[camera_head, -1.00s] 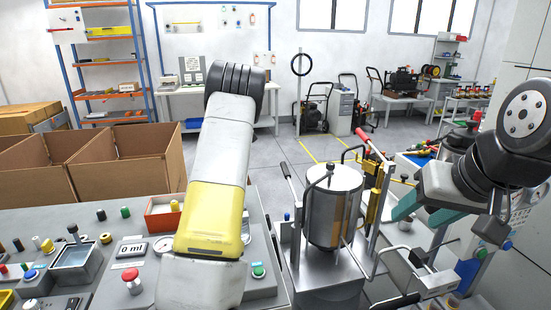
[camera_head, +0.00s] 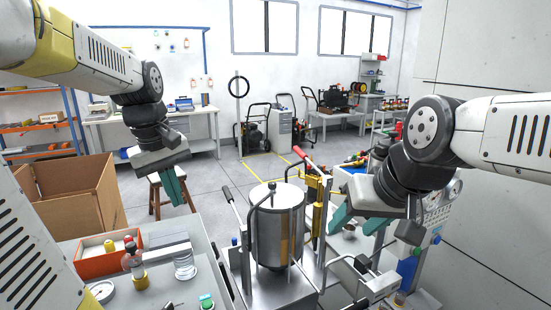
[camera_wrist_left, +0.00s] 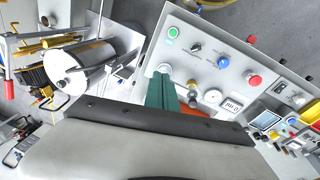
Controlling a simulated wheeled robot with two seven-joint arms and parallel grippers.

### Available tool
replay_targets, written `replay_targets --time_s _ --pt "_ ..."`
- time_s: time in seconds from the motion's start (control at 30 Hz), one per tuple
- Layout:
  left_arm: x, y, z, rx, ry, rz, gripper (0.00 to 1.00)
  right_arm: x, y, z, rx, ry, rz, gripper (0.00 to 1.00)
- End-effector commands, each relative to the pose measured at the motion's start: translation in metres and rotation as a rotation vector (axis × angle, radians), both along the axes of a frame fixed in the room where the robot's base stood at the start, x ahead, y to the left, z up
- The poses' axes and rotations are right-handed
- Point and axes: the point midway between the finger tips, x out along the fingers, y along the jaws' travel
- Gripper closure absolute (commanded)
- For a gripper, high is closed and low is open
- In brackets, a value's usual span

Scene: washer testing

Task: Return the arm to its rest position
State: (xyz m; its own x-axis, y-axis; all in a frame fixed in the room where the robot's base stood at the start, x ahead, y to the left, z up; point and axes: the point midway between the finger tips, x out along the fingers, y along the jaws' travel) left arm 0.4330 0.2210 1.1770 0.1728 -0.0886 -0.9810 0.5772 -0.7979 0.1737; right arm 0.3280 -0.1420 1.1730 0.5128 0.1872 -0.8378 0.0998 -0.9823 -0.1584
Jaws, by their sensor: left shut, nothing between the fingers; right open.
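My left arm comes in at the top left of the head view. Its gripper (camera_head: 178,193) hangs with teal fingers pointing down, shut and empty, above the left side of the grey control panel. In the left wrist view the fingers (camera_wrist_left: 161,93) show together over the panel's edge, with nothing held. My right arm comes in from the right. Its gripper (camera_head: 353,228) is open and empty, just right of the steel tank, its teal fingers pointing down to the left.
The steel tank (camera_head: 277,228) with levers stands at front centre. The grey panel (camera_wrist_left: 226,57) carries buttons and knobs. An orange-rimmed tray (camera_head: 108,258) lies on the left bench. A cardboard box (camera_head: 73,198) and a wooden stool (camera_head: 158,198) stand behind. Open floor lies beyond.

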Motion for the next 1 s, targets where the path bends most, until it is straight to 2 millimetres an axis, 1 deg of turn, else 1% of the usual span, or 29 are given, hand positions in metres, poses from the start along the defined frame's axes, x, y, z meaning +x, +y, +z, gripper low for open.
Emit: replay_targets --time_s 0.03,0.2,0.3,0.4,0.5,0.6,1.0 --pt "-0.014 -0.010 0.004 -0.001 -0.052 -0.071 1.00 0.000 0.000 0.000 0.000 0.000 0.000 0.47" --pt "-0.053 -0.042 0.008 0.024 -0.220 -0.311 1.00 0.000 0.000 0.000 0.000 0.000 0.000 0.47" --pt "-0.073 -0.057 0.006 0.056 -0.309 -0.435 1.00 0.000 0.000 0.000 0.000 0.000 0.000 0.47" --pt "-0.089 -0.068 0.002 0.090 -0.377 -0.532 1.00 0.000 0.000 0.000 0.000 0.000 0.000 0.47" --pt "-0.099 -0.075 -0.001 0.118 -0.423 -0.596 1.00 0.000 0.000 0.000 0.000 0.000 0.000 0.47" --pt "-0.104 -0.078 -0.003 0.133 -0.446 -0.628 1.00 0.000 0.000 0.000 0.000 0.000 0.000 0.47" --pt "-0.105 -0.079 -0.004 0.138 -0.451 -0.638 1.00 0.000 0.000 0.000 0.000 0.000 0.000 0.47"
